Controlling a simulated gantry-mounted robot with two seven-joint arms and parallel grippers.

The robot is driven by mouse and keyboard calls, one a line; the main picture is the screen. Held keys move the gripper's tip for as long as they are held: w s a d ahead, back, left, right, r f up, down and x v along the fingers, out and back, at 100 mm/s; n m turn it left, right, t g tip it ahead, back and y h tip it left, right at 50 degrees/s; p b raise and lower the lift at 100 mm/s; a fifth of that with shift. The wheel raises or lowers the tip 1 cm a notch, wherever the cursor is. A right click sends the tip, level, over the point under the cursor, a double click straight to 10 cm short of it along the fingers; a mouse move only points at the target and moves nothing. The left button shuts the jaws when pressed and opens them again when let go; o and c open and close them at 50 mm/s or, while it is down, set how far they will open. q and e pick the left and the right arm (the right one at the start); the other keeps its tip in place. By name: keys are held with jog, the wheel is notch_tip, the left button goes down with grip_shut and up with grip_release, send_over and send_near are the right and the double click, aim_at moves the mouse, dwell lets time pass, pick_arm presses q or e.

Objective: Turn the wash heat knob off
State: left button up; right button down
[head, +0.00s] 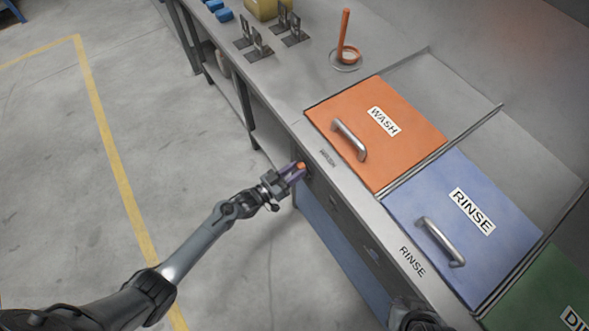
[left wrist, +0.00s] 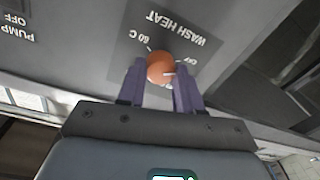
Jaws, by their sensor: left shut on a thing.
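The orange wash heat knob (left wrist: 160,68) sits on a dark plate labelled WASH HEAT on the front panel. In the head view, the left gripper (head: 296,170) is at the counter's front face below the orange WASH lid, with a bit of the knob (head: 301,165) showing.
The orange WASH lid (head: 395,140) and blue RINSE lid (head: 470,205) are closed, each with a metal handle. A PUMP OFF label (left wrist: 17,27) is left of the knob plate. Metal brackets and an orange-handled tool (head: 345,35) stand at the counter's far end. Open floor lies left.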

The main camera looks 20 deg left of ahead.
pick_arm(q)
jog(key=shift+n, duration=0.4)
jog(key=o, duration=1)
jog(key=shift+o, duration=0.2)
jog(key=shift+s+a+p, duration=0.25)
jog(key=shift+s+p, duration=0.05)
jog(key=shift+s, duration=0.15)
jog(key=p+v, duration=0.1)
jog(key=v, duration=0.8)
jog(key=shift+s+a+p, duration=0.2)
jog(key=shift+s+p, duration=0.1)
jog(key=shift+s, duration=0.05)
